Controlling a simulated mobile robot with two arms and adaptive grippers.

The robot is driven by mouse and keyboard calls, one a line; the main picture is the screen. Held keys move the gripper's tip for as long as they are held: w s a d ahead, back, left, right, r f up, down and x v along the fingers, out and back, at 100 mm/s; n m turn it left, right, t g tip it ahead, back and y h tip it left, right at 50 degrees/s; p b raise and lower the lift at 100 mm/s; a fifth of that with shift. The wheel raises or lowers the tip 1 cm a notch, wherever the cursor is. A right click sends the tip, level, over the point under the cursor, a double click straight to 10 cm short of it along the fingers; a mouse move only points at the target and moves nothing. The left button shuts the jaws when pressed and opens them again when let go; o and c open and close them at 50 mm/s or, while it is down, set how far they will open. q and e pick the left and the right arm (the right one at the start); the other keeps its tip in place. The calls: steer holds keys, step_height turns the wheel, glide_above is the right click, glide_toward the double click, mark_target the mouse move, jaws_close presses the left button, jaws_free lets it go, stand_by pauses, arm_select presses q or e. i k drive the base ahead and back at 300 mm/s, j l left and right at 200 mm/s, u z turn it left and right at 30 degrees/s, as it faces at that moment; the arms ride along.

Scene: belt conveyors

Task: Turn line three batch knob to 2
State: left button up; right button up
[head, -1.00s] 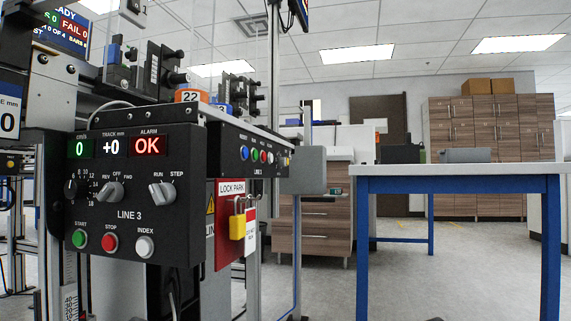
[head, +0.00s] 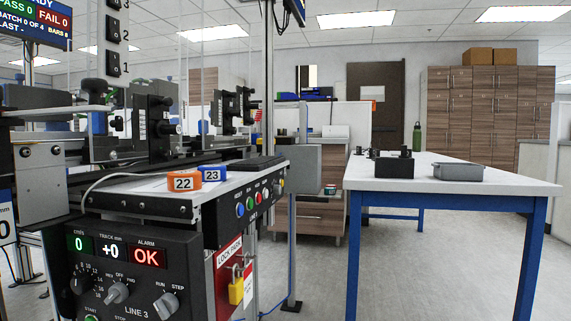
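The black LINE 3 control panel (head: 135,268) is at the lower left of the head view, its bottom cut off by the frame. It has a numbered black dial (head: 80,284), a grey REV/OFF/FWD knob (head: 117,292) and a grey RUN/STEP knob (head: 167,303). Its displays (head: 110,248) read 0, +0 and OK. No knob that I can see is labelled batch. A status screen (head: 36,20) at the upper left shows PASS 0, FAIL 0 and a batch line that seems to read 0 of 4. Neither of my grippers is in view.
Orange block 22 (head: 184,181) and blue block 23 (head: 212,174) sit on the ledge above the panel. A side button box (head: 240,213) and yellow padlock (head: 236,291) are beside it. A blue-legged table (head: 450,187) at right holds a black box (head: 394,168) and grey tray (head: 458,172). Floor between is open.

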mark_target(277, 188)
steer(key=i+l+u, duration=0.15)
steer(key=u, duration=0.55)
steer(key=i+l+u, duration=0.1)
steer(key=l, duration=0.25)
steer(key=i+l+u, duration=0.1)
steer(key=l, duration=0.3)
steer(key=i+l+u, duration=0.1)
steer(key=i+l, duration=0.15)
steer(key=l, duration=0.15)
steer(key=i+l+u, duration=0.15)
steer(key=l, duration=0.25)
steer(key=l+u, duration=0.1)
steer(key=l, duration=0.3)
steer(key=i, duration=0.05)
